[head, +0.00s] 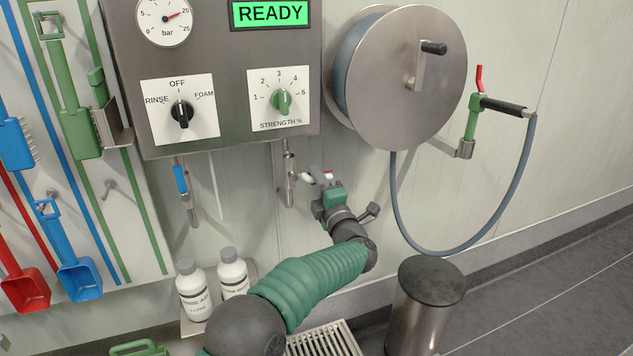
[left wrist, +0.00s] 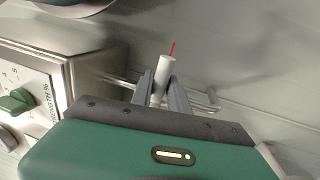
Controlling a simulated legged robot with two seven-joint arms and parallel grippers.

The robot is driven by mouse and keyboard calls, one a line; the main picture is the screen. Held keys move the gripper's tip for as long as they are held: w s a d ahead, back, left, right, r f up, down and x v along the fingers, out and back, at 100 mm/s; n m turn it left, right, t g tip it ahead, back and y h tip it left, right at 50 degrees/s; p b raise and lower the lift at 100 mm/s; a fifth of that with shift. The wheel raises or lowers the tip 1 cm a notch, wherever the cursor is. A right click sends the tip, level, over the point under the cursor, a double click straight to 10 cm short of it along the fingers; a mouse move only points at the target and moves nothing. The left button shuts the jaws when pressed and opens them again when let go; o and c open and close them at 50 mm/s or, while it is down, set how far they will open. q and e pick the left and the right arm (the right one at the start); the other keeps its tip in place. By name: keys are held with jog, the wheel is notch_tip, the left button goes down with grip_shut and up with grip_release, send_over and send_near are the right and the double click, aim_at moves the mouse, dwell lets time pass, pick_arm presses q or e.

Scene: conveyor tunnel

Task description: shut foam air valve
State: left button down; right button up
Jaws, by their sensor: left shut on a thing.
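Below the steel control box, a thin steel pipe with a valve (head: 290,175) hangs down against the wall. A short white handle sits at its right side, and in the left wrist view this white handle (left wrist: 161,78) is a small cylinder. My left gripper (head: 318,179) has its fingers on both sides of the handle and is shut on it. The fingers also show in the left wrist view (left wrist: 161,93). The handle's join to the valve is partly hidden by the gripper. My right gripper is not in view.
A blue-handled valve (head: 181,180) hangs further left under the control box (head: 230,110). A hose reel (head: 400,75) with a hanging hose (head: 515,205) is at the right. Two white bottles (head: 194,292) and a bin (head: 425,310) stand below.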

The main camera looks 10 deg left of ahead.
pick_arm(q)
jog(key=c, duration=1.5)
grip_release()
jog(key=shift+s+r, duration=0.1)
jog(key=shift+o, duration=0.7)
jog(key=shift+s+r, duration=0.1)
jog(key=shift+d, duration=0.1)
jog(key=p+v, duration=0.2)
jog(key=v, duration=1.4)
jog(key=shift+s+d+f, duration=0.2)
jog(key=shift+f, duration=0.1)
